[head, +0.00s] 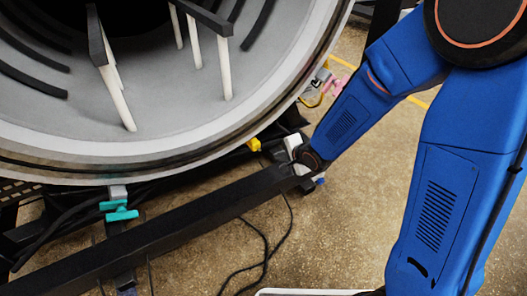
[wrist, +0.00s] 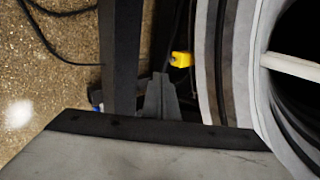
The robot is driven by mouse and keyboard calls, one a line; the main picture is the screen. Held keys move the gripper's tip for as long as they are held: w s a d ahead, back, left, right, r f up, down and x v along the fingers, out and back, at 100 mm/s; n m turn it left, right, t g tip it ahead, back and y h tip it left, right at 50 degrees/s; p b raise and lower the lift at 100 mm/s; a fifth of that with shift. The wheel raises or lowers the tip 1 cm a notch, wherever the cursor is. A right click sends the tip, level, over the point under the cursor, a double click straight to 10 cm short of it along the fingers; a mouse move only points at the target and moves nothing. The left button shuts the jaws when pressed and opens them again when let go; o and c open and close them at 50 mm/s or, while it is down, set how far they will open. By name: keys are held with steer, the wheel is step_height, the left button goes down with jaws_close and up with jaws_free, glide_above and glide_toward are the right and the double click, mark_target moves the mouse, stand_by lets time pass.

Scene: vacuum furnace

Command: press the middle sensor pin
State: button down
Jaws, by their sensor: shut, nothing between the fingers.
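My gripper (wrist: 160,80) is at the bottom middle of the wrist view, its grey tapered fingers together and empty. In the head view the end of my blue arm is beside the lower right of the furnace rim, and the fingertips are hard to make out there. A small yellow part (head: 254,145) sits under the rim, left of my wrist. What looks like the same yellow part (wrist: 180,59) lies just beyond and right of my fingertips in the wrist view, apart from them in the picture. No row of sensor pins can be clearly told.
The round furnace mouth (head: 190,130) with white rods fills the upper left. A black beam (head: 160,225) runs below it, close to my wrist. Teal clamps (head: 118,210) and a pink part (head: 337,86) are along the rim. Black cables (head: 262,255) lie on open brown floor.

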glide_toward(259, 150)
steer(key=x, duration=0.6)
steer(key=shift+d+f, duration=0.3)
steer(key=shift+f, duration=0.1)
stand_by(0.4)
